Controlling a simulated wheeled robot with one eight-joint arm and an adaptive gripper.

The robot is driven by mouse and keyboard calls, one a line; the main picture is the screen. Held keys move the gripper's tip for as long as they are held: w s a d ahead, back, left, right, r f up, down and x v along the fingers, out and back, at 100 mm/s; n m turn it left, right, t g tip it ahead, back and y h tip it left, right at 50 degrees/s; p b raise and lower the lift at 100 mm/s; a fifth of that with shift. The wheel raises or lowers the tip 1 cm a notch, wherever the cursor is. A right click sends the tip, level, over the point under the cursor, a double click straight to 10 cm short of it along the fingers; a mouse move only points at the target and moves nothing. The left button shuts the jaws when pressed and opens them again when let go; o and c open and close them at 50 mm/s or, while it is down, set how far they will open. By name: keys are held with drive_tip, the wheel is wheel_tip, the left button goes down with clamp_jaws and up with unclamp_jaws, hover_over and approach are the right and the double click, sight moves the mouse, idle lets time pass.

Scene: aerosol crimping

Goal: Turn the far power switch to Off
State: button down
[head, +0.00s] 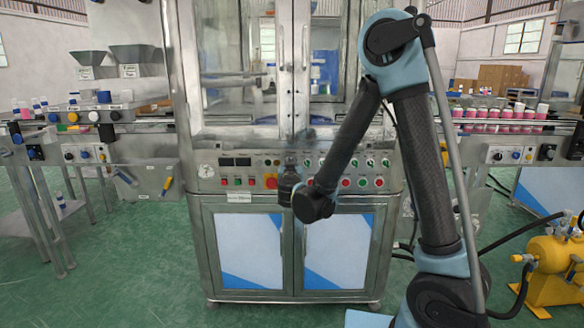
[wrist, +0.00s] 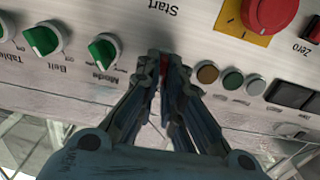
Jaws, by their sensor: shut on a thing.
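My gripper (head: 291,164) is at the front control panel (head: 232,170) of the steel cabinet in the middle of the head view. In the wrist view, upside down, its fingertips (wrist: 166,62) are closed together at the panel face, below the "Start" label. They are shut on a small control, mostly hidden by the fingers; a bit of red (wrist: 164,64) shows between them. No power switch label or Off mark is readable, so I cannot tell the control's name or setting.
In the wrist view a green "Mode" knob (wrist: 103,49) and a "Belt" knob (wrist: 45,38) sit left of the fingers. Small round buttons (wrist: 207,74) are close on the right. A red emergency stop (wrist: 269,12) is farther up right. A yellow tank (head: 552,262) stands at right.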

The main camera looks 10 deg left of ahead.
drive_tip(key=n, duration=0.5)
drive_tip(key=shift+a+f+n, duration=0.1)
drive_tip(key=shift+n, duration=0.2)
idle(0.4)
drive_tip(key=c, duration=1.7)
unclamp_jaws()
drive_tip(key=shift+s, duration=0.1)
drive_tip(key=v, duration=1.1)
drive_tip(key=shift+s+f, duration=0.1)
drive_tip(key=shift+s, duration=0.3)
